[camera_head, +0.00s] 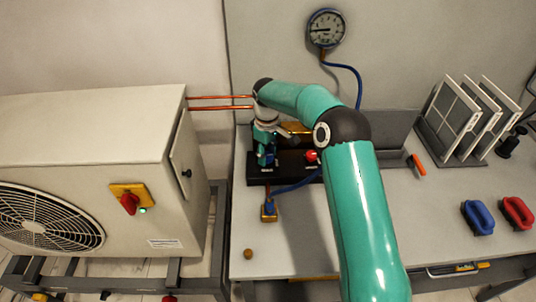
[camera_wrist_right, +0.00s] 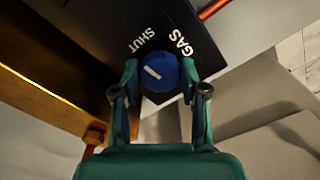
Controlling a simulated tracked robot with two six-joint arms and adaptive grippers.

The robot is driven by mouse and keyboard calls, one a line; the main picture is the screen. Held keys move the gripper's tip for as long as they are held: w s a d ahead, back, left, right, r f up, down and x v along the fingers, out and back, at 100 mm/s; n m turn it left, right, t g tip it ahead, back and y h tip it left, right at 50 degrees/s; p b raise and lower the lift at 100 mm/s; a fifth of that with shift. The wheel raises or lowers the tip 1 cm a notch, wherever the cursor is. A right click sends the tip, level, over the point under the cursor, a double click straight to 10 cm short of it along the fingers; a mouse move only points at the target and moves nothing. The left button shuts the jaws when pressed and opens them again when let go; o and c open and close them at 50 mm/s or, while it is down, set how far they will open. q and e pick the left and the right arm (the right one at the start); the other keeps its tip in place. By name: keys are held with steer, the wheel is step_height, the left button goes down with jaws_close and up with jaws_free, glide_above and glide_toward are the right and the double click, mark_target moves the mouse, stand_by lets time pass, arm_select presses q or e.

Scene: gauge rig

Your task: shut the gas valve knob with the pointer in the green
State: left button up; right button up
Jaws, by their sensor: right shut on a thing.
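The blue gas valve knob (camera_wrist_right: 163,72) sits on a black block (camera_wrist_right: 120,35) lettered "GAS" and "SHUT". Its white mark slants towards the "SHUT" lettering. My right gripper (camera_wrist_right: 160,80) is shut on the knob, one finger on each side. In the head view my right gripper (camera_head: 265,154) reaches down at the left end of the black block (camera_head: 290,167), and the knob is mostly hidden there. The round pressure gauge (camera_head: 326,28) hangs on the back wall, with its dark pointer towards the left. Its green band is too small to make out. My left gripper is out of view.
A red knob (camera_head: 311,156) stands on the same block, with a blue hose near it. A beige fan unit (camera_head: 90,140) stands left. Filter panels (camera_head: 450,115), an orange-handled tool (camera_head: 418,164) and two brushes (camera_head: 478,217) lie right. The front tabletop left of my arm is mostly clear.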

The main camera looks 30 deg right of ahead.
steer(key=shift+s+f+m, duration=0.1)
steer(key=shift+m, duration=0.5)
steer(key=o, duration=1.1)
steer(key=shift+o, duration=0.2)
steer(key=shift+r, duration=0.6)
step_height(320, 180, up, 11)
steer(key=shift+f, duration=0.1)
stand_by(0.9)
